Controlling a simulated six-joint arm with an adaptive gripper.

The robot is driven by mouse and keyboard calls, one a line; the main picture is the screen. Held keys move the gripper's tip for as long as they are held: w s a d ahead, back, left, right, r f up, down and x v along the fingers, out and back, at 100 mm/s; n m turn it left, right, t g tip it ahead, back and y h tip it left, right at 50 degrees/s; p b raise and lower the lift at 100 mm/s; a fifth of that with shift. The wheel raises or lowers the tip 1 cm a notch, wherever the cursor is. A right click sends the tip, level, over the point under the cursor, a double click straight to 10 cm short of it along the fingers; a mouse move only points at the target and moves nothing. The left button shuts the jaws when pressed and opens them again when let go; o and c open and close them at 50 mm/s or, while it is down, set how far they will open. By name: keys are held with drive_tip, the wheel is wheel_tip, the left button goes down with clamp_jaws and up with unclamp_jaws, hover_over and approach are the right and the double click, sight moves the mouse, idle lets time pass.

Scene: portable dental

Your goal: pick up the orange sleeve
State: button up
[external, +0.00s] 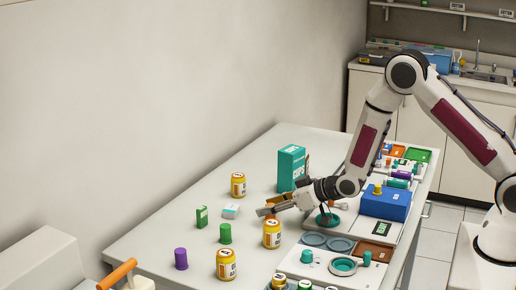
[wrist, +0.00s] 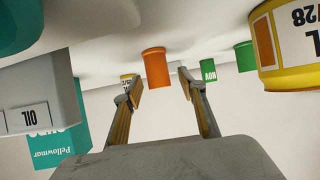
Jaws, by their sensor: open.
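The orange sleeve (wrist: 155,68) is a plain orange cylinder in the wrist view, which looks upside down. It shows ahead of my gripper (wrist: 160,86), in the gap between the two fingertips and nearer the left one. The fingers are apart with nothing held between them. In the external view my gripper (external: 268,209) is low over the table, tilted close to horizontal and pointing left. I cannot clearly make out the sleeve there; the gripper may hide it.
Yellow jars (external: 272,234) (wrist: 285,45) stand close to my gripper. A teal cup box (external: 291,168) (wrist: 62,147) stands behind it. A green cylinder (external: 225,233) (wrist: 245,57), green box (external: 201,216) (wrist: 208,71) and purple cylinder (external: 181,258) are farther left. The far-left tabletop is clear.

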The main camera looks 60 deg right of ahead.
drive_tip(key=c, duration=0.8)
drive_tip(key=shift+r, duration=0.1)
drive_tip(key=shift+r, duration=4.9)
